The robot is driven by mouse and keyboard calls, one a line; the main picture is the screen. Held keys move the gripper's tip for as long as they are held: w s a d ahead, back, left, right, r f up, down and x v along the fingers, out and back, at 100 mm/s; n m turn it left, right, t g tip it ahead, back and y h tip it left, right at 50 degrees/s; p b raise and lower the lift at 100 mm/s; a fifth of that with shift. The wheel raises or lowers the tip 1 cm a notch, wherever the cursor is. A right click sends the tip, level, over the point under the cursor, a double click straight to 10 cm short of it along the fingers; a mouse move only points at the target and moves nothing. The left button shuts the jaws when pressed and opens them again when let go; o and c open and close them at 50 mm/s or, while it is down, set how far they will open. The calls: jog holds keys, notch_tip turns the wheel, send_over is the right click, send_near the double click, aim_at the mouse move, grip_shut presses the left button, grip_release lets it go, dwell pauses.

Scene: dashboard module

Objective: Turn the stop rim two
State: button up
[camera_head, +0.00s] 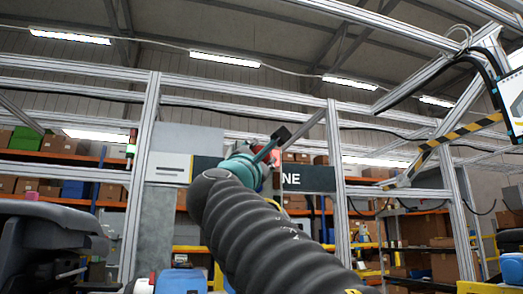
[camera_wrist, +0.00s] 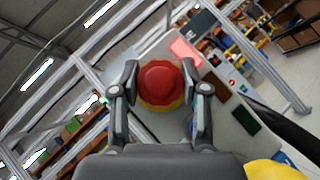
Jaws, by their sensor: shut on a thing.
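In the wrist view a round red stop button with a scalloped red rim (camera_wrist: 160,86) sits on a yellow base (camera_wrist: 160,107), on a pale panel. My gripper (camera_wrist: 160,68) has one finger on each side of the red rim and is shut on it. The fingertips lie against its left and right sides. In the head view my gripper (camera_head: 268,154) shows only in part, at a pale panel beside a dark sign. My black ribbed arm sleeve hides most of the button there.
The wrist view shows a lit red rectangle (camera_wrist: 186,51) above right of the button and a dark green plate (camera_wrist: 245,120) to its right. In the head view, aluminium posts (camera_head: 142,170) and a yellow-black striped bar (camera_head: 470,128) surround the panel; shelves with boxes stand behind.

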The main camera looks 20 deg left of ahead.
jog(key=m+h+p, duration=0.1)
jog(key=m+g+h+p, duration=0.1)
jog(key=m, duration=0.1)
jog(key=shift+r+g+p, duration=0.3)
jog(key=shift+f+m+g+h+p, duration=0.15)
jog(key=shift+m+g+h+p, duration=0.25)
jog(key=shift+m, duration=0.45)
jog(key=shift+f+m+g+h+p, duration=0.1)
jog(key=shift+f+m+g+h, duration=0.1)
jog(key=shift+m+g, duration=0.55)
jog(key=shift+m, duration=0.3)
jog(key=o, duration=1.2)
jog(key=shift+w+d, duration=0.1)
jog(key=shift+d, duration=0.05)
jog(key=shift+c, duration=0.2)
jog(key=v, duration=1.2)
